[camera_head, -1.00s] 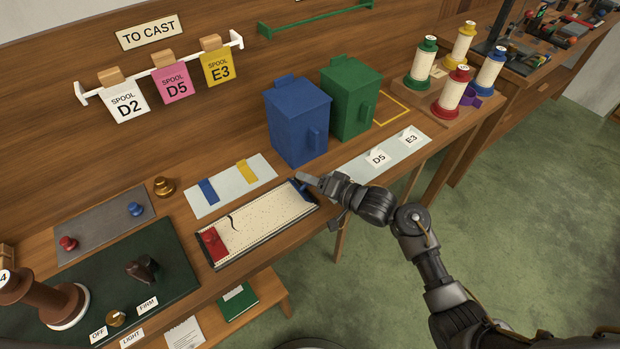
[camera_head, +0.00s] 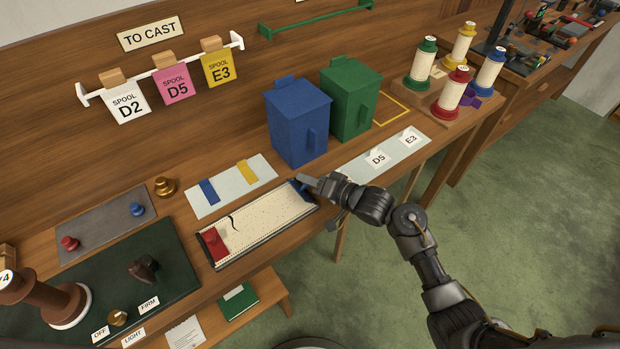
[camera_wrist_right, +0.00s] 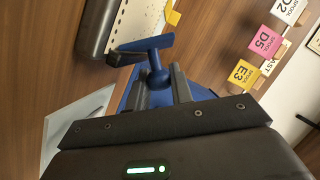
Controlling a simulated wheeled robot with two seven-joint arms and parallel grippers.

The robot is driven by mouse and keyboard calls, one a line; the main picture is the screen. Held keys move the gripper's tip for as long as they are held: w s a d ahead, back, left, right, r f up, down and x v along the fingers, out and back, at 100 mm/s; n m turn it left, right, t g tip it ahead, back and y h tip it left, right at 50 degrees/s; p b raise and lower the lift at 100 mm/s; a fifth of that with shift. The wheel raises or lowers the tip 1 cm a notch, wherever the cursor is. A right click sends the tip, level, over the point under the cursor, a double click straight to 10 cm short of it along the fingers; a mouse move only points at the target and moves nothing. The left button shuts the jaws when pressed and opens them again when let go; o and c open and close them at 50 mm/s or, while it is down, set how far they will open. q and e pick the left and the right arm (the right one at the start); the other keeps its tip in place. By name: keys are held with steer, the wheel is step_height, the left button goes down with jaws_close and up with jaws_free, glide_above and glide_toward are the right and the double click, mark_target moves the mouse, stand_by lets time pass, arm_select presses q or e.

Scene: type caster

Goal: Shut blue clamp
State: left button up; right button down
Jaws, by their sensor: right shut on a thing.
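The blue clamp (camera_head: 300,191) is at the right end of a long pale perforated strip in a dark frame (camera_head: 258,226). My right gripper (camera_head: 309,184) is at this clamp and partly covers it. In the right wrist view, the clamp's blue T-shaped handle (camera_wrist_right: 152,52) stands between the two dark fingers of my right gripper (camera_wrist_right: 157,80), which are shut on its stem. The blue base shows behind the fingers. How far the clamp is closed is hard to tell. My left gripper is not in view.
A red clamp (camera_head: 213,243) is at the strip's left end. A blue bin (camera_head: 298,120) and a green bin (camera_head: 350,98) stand behind. A pale plate (camera_head: 217,190) holds blue and yellow strips. Labels D5 and E3 lie on another plate (camera_head: 392,150) at the right.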

mark_target(292, 183)
steer(key=shift+s+a+r+n+h+p, duration=0.3)
steer(key=shift+n+p, duration=0.4)
steer(key=shift+p, duration=0.2)
steer(key=shift+s+a+n+t+h+p, duration=0.2)
steer(key=shift+n+h+p, duration=0.15)
steer(key=shift+n, duration=0.15)
steer(key=shift+s+a+n+t+h+p, duration=0.1)
steer(key=shift+a+n+h+p, duration=0.1)
steer(key=shift+n+h+p, duration=0.25)
steer(key=shift+s+a+f+n+h, duration=0.15)
steer(key=shift+a+n+h, duration=0.25)
steer(key=shift+n, duration=0.45)
steer(key=shift+s+a+f+n+t+h, duration=0.1)
steer(key=shift+s+a+n+t+h, duration=0.25)
steer(key=shift+n+t+h, duration=0.5)
steer(key=shift+n+g, duration=0.25)
steer(key=shift+n, duration=0.1)
steer(key=c, duration=1.3)
jaws_free()
steer(key=b+v, duration=0.1)
steer(key=v, duration=0.9)
steer(key=shift+s+d+b, duration=0.3)
steer(key=shift+s+b, duration=0.05)
steer(key=shift+b, duration=0.05)
